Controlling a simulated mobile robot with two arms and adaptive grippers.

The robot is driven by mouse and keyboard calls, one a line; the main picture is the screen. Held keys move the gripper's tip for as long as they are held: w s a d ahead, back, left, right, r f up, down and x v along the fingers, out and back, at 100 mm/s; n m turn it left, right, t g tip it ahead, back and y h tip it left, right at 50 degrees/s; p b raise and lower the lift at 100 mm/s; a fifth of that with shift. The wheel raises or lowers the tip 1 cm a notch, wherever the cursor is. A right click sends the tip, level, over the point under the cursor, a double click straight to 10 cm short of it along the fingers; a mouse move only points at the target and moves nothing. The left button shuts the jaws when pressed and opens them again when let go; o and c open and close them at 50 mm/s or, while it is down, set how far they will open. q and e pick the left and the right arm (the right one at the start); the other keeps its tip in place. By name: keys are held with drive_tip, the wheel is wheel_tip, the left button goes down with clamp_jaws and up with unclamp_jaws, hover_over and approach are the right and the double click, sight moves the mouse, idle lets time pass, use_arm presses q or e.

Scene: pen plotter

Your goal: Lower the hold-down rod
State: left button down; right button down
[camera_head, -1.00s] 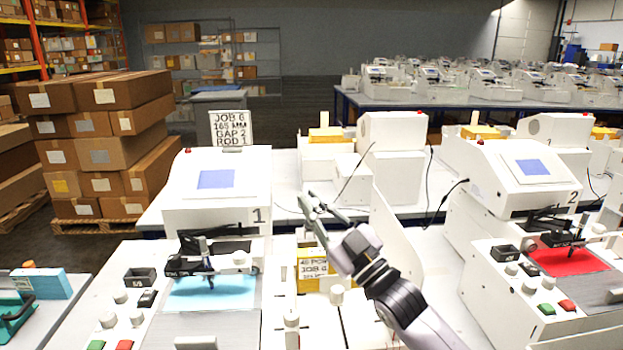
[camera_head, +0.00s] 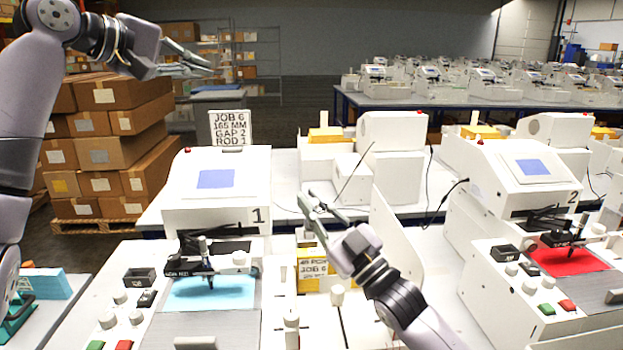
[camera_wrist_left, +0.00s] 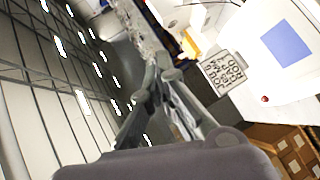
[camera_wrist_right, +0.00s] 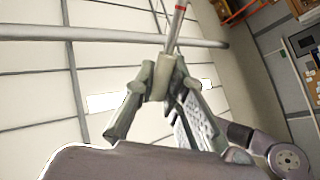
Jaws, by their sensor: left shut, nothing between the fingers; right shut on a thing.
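My right gripper (camera_head: 312,200) is raised in front of the plotters. In the right wrist view its fingers (camera_wrist_right: 165,75) are shut on a slim stick with a red band (camera_wrist_right: 179,20); I cannot tell what the stick is. My left gripper (camera_head: 207,68) is shut and empty, high at upper left; its fingertips also show in the left wrist view (camera_wrist_left: 160,72). Plotter 1 (camera_head: 218,205) has a black bar with white lettering (camera_head: 192,270) across a light-blue sheet (camera_head: 215,295), with a small upright tool (camera_head: 204,250). I cannot tell whether this bar is the hold-down rod.
A sign (camera_head: 230,128) reads JOB 6, 165 MM, GAP 2, ROD 1. Knobs and green and red buttons line plotter 1's left side. A yellow box with a JOB 6 label (camera_head: 311,272) is right of it. Plotter 2 (camera_head: 520,170), with a red sheet (camera_head: 570,262), stands right.

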use_arm(q)
drive_tip(key=s+d+f+m+g+y, duration=0.1)
drive_tip(key=s+d+f+m+y, duration=0.1)
drive_tip(key=d, duration=0.4)
drive_tip(key=s+d+f+m+g+y, duration=0.1)
drive_tip(key=s+d+f+g, duration=0.15)
drive_tip(key=d, duration=0.35)
drive_tip(key=m+y, duration=0.2)
drive_tip(key=y, duration=0.4)
hover_over(312, 201)
drive_tip(key=s+a, duration=0.1)
drive_tip(key=s, duration=0.1)
wheel_tip(312, 201, down, 3)
use_arm(e)
drive_tip(key=shift+f, duration=0.1)
use_arm(q)
drive_tip(key=shift+w+d+f, duration=0.15)
drive_tip(key=shift+w+f, duration=0.4)
drive_tip(key=shift+f, duration=1.4)
drive_tip(key=shift+w+d+f, duration=0.2)
drive_tip(key=shift+w+f, duration=0.3)
drive_tip(key=shift+f, duration=1.5)
drive_tip(key=shift+w+d+f, duration=0.15)
drive_tip(key=shift+w+f, duration=0.4)
drive_tip(key=shift+f, duration=1.4)
drive_tip(key=shift+s, duration=0.1)
